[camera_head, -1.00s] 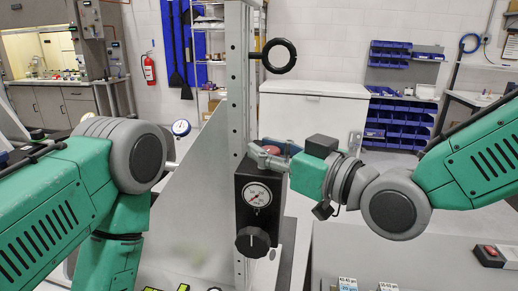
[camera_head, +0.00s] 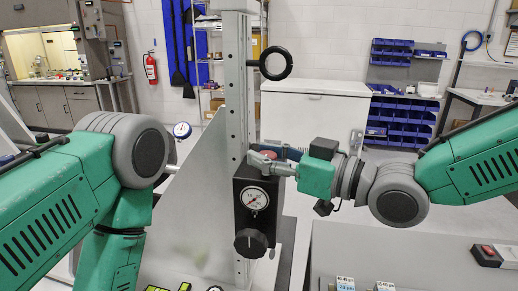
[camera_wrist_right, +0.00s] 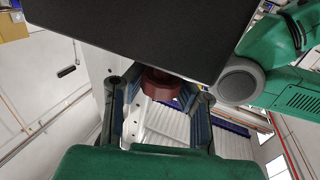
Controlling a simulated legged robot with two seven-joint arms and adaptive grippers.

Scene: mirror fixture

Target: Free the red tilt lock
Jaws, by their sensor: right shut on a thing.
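The red tilt lock is a dark red round knob (camera_wrist_right: 160,83) between my right gripper's fingers in the right wrist view. In the head view only a bit of red (camera_head: 268,153) shows behind the fingers, above a black box (camera_head: 252,222) with a dial gauge (camera_head: 254,198) and a black knob (camera_head: 251,242). My right gripper (camera_head: 264,161) reaches in from the right at the top of this box and is shut on the red lock. It also shows in the right wrist view (camera_wrist_right: 160,95). My left arm shows at the left; its gripper is out of view.
A perforated upright post (camera_head: 235,90) stands behind the box and carries a black ring (camera_head: 276,63) above my right gripper. A large pale plate (camera_head: 190,205) stands to the left of the post. A grey bench (camera_head: 400,255) with a red button box (camera_head: 488,254) is at the lower right.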

